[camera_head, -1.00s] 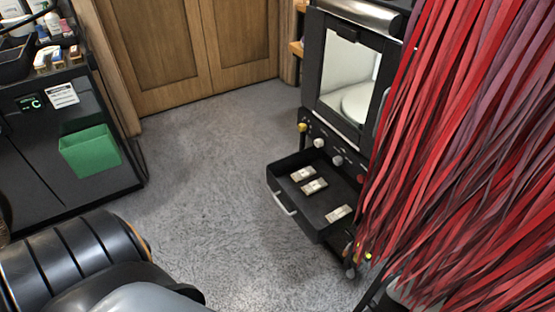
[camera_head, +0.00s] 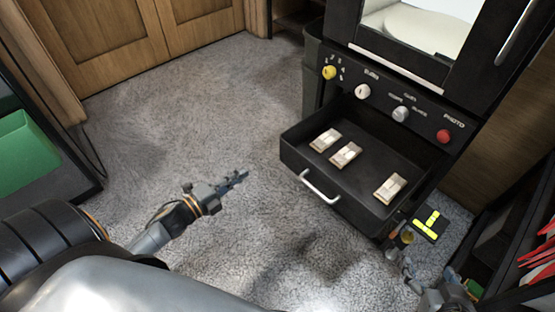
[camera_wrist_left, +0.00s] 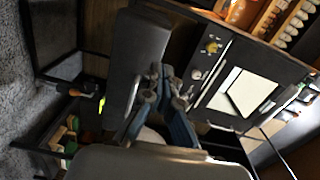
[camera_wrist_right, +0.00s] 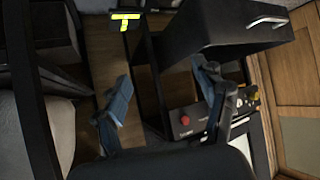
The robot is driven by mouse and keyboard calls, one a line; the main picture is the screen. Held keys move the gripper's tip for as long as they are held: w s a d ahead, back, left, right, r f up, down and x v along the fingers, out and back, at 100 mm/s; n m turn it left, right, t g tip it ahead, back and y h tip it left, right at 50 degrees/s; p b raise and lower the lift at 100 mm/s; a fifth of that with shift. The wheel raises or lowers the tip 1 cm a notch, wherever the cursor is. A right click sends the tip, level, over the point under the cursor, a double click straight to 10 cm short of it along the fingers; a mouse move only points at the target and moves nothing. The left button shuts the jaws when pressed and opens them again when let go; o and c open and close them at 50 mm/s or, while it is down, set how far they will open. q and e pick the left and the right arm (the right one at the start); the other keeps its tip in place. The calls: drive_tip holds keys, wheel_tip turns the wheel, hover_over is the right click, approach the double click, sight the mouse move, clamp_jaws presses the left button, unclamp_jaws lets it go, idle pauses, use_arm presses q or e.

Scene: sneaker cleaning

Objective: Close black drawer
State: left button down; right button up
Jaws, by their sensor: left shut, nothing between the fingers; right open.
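The black drawer (camera_head: 352,208) is pulled out under the black machine in the head view, with its silver handle (camera_head: 320,187) on its front. Three small pale packs, one of them a front-right pack (camera_head: 389,189), lie in it. My left gripper (camera_head: 241,176) is shut and empty, apart from the drawer and left of its handle. My right gripper (camera_head: 401,243) is low beside the drawer's right side, small in the head view. In the right wrist view its fingers (camera_wrist_right: 165,92) are spread and empty, with the drawer (camera_wrist_right: 215,28) above. Contact with the drawer cannot be told.
The machine's control panel (camera_head: 400,100) has several knobs above the drawer. A black item with yellow marks (camera_head: 429,224) is right of the drawer. A dark shelf frame with red strips (camera_head: 540,258) stands at far right. Grey carpet (camera_head: 215,110) is clear to the left.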

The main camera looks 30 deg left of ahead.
use_arm(q)
drive_tip(key=b, duration=0.2)
approach(285, 144)
drive_tip(key=shift+m, duration=0.3)
drive_tip(key=b+x, duration=0.1)
drive_tip(key=x, duration=0.5)
drive_tip(key=shift+w, duration=0.2)
drive_tip(key=shift+w+d, duration=0.15)
drive_tip(key=shift+w, duration=0.15)
use_arm(e)
drive_tip(key=w+a+r+t+y, duration=0.1)
drive_tip(key=w+r+t, duration=0.1)
drive_tip(key=r+t, duration=0.2)
drive_tip(key=w+a+r+t+y, duration=0.1)
drive_tip(key=r+t, duration=0.3)
drive_tip(key=r, duration=0.5)
drive_tip(key=shift+w+a+r+y, duration=0.4)
drive_tip(key=shift+w+a, duration=0.15)
drive_tip(key=shift+w, duration=0.2)
